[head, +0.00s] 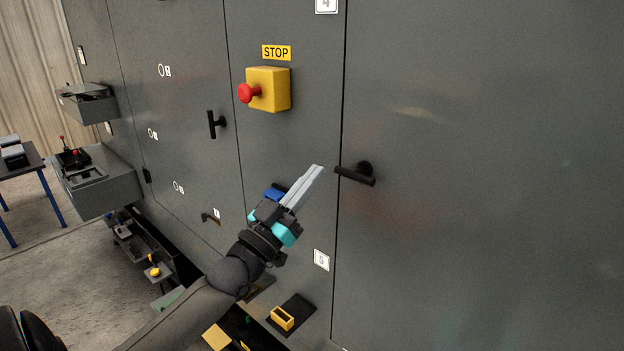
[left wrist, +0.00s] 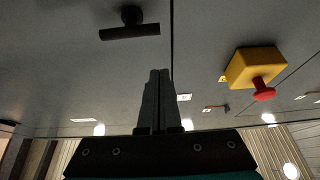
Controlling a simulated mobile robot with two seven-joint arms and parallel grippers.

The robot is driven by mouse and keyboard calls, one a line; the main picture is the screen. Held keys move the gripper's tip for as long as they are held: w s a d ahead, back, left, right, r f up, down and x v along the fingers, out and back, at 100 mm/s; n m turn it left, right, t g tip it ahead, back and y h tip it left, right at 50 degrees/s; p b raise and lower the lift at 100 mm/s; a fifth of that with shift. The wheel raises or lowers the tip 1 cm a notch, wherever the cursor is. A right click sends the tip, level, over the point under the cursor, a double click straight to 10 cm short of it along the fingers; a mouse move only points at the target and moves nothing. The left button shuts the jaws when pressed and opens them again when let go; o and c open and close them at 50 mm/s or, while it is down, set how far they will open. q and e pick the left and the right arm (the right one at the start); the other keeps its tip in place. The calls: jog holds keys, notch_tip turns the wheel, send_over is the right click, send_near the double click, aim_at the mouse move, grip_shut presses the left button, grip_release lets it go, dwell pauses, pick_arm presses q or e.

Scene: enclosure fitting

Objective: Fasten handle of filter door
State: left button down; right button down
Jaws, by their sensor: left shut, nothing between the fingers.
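A black T-shaped handle (head: 355,176) sits on the large grey door (head: 480,200) at the right, close to its left edge. Its bar lies nearly level, tilted slightly down to the right. It also shows in the left wrist view (left wrist: 130,32). My left gripper (head: 318,170) is shut and empty, its fingers pointing up and right. The fingertips are just left of the handle in the head view and look apart from it. No readable label marks which door is the filter door. My right gripper is not in view.
A yellow box with a red stop button (head: 268,90) juts out above my left gripper. Another black handle (head: 213,125) stands upright on the panel to the left. A yellow-framed fitting (head: 283,318) is low down.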

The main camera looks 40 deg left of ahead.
pick_arm(q)
jog(key=p+x, duration=0.1)
jog(key=x, duration=0.7)
jog(key=shift+w+r+p, duration=0.1)
jog(key=shift+w+p, duration=0.1)
jog(key=shift+p, duration=0.15)
jog(key=shift+s+f, duration=0.25)
jog(key=shift+f, duration=0.8)
jog(key=shift+s+f, duration=0.25)
jog(key=shift+f, duration=0.85)
jog(key=shift+w, duration=0.15)
